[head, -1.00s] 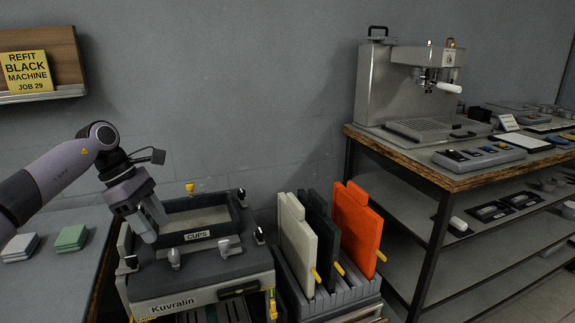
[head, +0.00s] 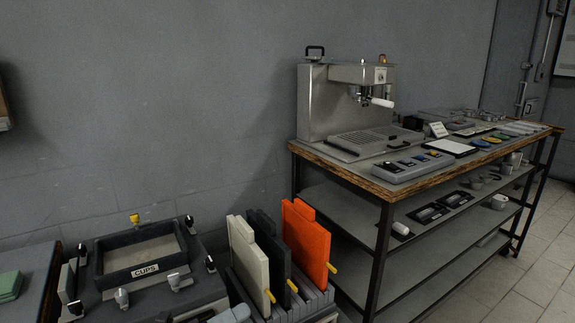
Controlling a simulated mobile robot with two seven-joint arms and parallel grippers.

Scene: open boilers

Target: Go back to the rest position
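Neither of my grippers shows in the head view. The cups tray (head: 99,271), a dark open box labelled CUPS, sits at the lower left with its inside bare. A small pale rounded part (head: 236,314) shows at the bottom edge, and I cannot tell what it belongs to.
A rack holds a white panel (head: 247,262), a black panel (head: 270,250) and an orange panel (head: 305,243) upright. An espresso machine (head: 322,105) stands on a wood-edged bench (head: 400,188) at the right. Open floor (head: 525,265) shows at the lower right.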

